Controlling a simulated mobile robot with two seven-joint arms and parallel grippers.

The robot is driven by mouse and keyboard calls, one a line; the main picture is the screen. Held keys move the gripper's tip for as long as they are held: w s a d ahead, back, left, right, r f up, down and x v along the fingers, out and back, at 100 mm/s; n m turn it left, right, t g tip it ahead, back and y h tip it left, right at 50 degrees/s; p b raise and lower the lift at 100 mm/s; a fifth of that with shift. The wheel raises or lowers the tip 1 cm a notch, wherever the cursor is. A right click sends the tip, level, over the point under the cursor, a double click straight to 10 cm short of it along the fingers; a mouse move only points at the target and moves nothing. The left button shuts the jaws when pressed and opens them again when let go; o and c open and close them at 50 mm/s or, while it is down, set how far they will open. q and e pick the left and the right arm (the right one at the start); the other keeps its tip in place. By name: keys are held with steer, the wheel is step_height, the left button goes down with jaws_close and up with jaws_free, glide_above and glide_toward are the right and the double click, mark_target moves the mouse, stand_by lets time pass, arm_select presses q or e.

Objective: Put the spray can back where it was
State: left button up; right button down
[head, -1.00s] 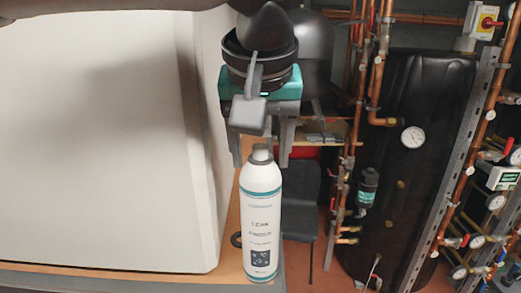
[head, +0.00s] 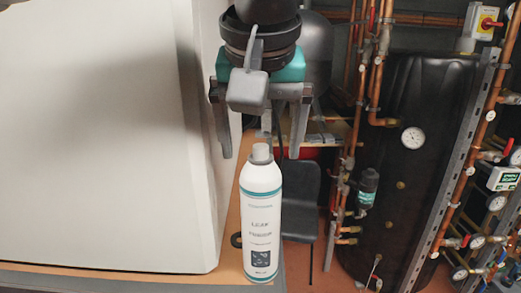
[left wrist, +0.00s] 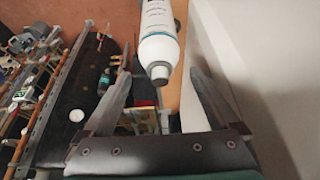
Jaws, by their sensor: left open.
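The spray can (head: 261,218), white with a grey cap and a teal band, stands upright on the wooden table (head: 232,262) near its front edge. My left gripper (head: 261,154) is open, its two fingers pointing down above and behind the can's cap, apart from the can. In the left wrist view the can (left wrist: 158,38) shows upside down, beyond the gap between the open fingers (left wrist: 163,75). The can's far side is hidden. My right gripper is in neither view.
A large white box unit (head: 100,140) stands on the table close to the left of the can. A dark chair (head: 301,190) stands behind. Copper pipes, a gauge (head: 413,137) and a black cylinder (head: 400,180) fill the right side.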

arm_select(q)
steer(key=v, duration=1)
